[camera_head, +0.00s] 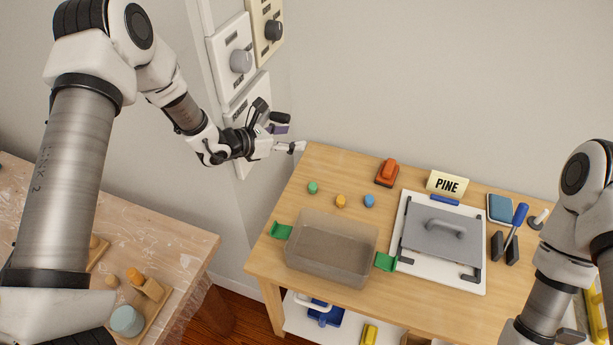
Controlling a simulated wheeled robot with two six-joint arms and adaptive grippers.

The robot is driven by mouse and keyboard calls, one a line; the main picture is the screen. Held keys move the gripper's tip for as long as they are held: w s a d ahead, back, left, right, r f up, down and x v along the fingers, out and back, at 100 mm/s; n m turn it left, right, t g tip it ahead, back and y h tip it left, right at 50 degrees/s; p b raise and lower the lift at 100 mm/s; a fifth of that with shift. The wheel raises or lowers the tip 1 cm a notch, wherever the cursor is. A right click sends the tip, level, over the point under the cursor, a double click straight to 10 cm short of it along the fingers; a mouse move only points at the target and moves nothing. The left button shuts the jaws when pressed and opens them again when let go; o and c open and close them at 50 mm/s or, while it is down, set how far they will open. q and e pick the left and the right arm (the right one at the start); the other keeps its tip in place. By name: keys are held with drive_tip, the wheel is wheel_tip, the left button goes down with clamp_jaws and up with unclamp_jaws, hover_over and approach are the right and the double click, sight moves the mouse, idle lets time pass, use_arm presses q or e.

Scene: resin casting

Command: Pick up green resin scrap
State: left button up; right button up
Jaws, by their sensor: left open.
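A small green resin scrap (313,187) lies on the wooden table near its back left, in a row with an orange scrap (341,201) and a blue scrap (369,200). My left gripper (290,134) is open, above and left of the green scrap near the table's back left corner, apart from it. It appears empty. My right arm comes in at the right edge; its gripper is out of the picture.
A translucent bin (331,247) with green side tabs stands in front of the scraps. A grey plate with a handle (440,235) lies on a white board. An orange block (387,172) and a PINE sign (447,184) stand behind. Wall dials (240,61) are beside my left arm.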

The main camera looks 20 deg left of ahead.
use_arm(q)
wheel_tip(320, 180, down, 3)
drive_tip(key=b, duration=2.1)
approach(309, 188)
drive_tip(key=x, duration=0.2)
drive_tip(key=shift+w+d, duration=0.2)
drive_tip(key=shift+d, duration=0.1)
drive_tip(key=shift+w+f+b, duration=0.1)
drive_tip(key=shift+f+b, duration=0.15)
drive_tip(key=shift+b, duration=0.15)
drive_tip(key=p+x, duration=0.1)
drive_tip(key=x, duration=0.6)
drive_tip(key=shift+w+d, duration=0.1)
drive_tip(key=shift+w, duration=0.15)
drive_tip(key=shift+r, duration=0.1)
drive_tip(key=c, duration=1)
